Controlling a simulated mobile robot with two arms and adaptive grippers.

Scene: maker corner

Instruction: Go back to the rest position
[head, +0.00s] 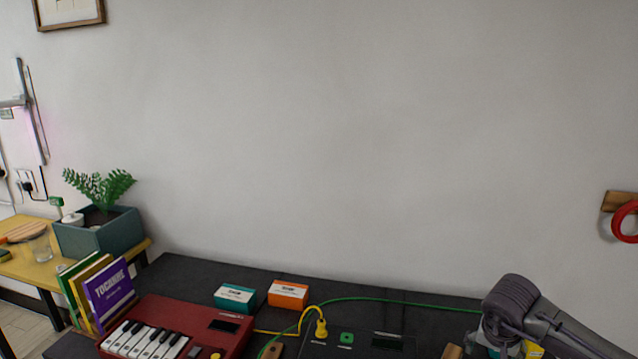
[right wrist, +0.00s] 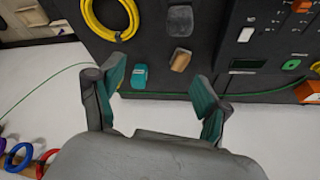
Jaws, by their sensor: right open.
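In the right wrist view my right gripper (right wrist: 158,78) is open, with its two teal-padded fingers spread wide and nothing held between them. The dark tabletop (right wrist: 110,52) and pale wall lie beyond the fingers. A small teal piece (right wrist: 139,76) on the tabletop shows in the gap, apart from the fingers. In the head view my right arm comes in at the lower right, above the right part of the table; its fingers cannot be made out there. My left gripper is not in view.
A red keyboard (head: 176,327), teal box (head: 235,297), orange box (head: 288,294) and yellow plug (head: 321,328) are on the table. A green cable (head: 400,300) crosses it. A planter (head: 98,232) stands left. A red ring (head: 622,222) hangs on the right wall.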

